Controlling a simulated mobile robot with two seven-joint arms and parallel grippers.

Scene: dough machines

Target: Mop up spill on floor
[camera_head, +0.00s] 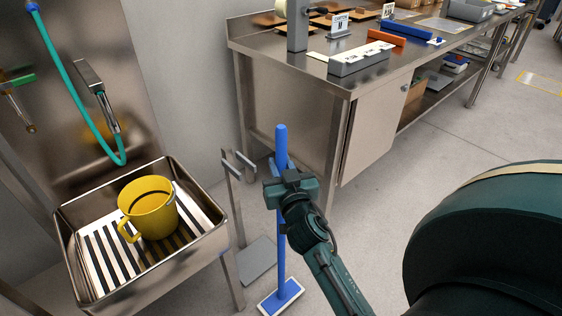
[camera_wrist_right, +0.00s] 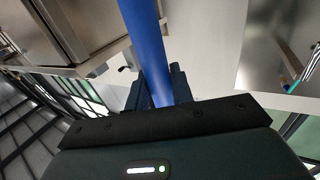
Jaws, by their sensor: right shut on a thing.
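A blue mop (camera_head: 281,255) stands upright on the floor, with its flat blue and white head (camera_head: 281,296) at the bottom. My right gripper (camera_head: 282,180) is shut on the upper part of its handle. In the right wrist view the blue handle (camera_wrist_right: 145,45) passes between the fingers of my right gripper (camera_wrist_right: 158,85). The mop stands beside a grey metal stand (camera_head: 238,200) with a forked top and a flat base plate. I see no spill on the visible floor. My left gripper is not in view.
A steel sink (camera_head: 195,255) holding a yellow pitcher (camera_head: 148,207) stands at the left, with a green hose above. A steel workbench (camera_head: 290,75) with a cabinet (camera_head: 375,130) stands behind the mop. Floor (camera_head: 440,150) to the right of the bench is open.

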